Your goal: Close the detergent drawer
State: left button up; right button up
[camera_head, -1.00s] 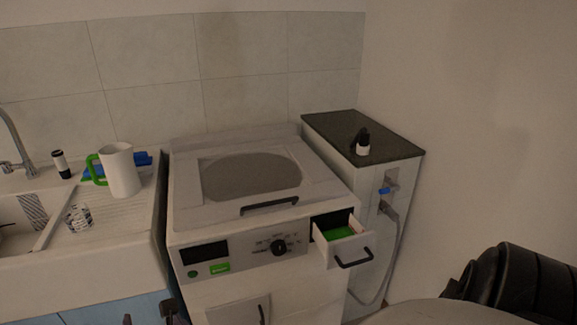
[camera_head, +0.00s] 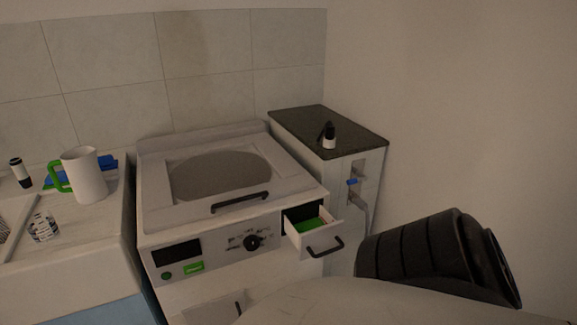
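The detergent drawer (camera_head: 316,238) sticks out of the upper right of the white washing machine's front (camera_head: 213,239). It is open, with a green inside and a dark handle (camera_head: 325,248) on its front. Nothing touches the drawer. A dark ribbed part of my arm and a pale part of my body show at the lower right, to the right of the drawer and below it. Neither gripper's fingers can be seen.
On the left, a sink counter holds a white mug (camera_head: 86,177) and a glass (camera_head: 42,226). A wall bounds the right.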

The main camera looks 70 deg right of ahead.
aim_at(316, 237)
jog(key=u, duration=0.55)
jog(key=i, duration=1.1)
jog(key=z, duration=3.55)
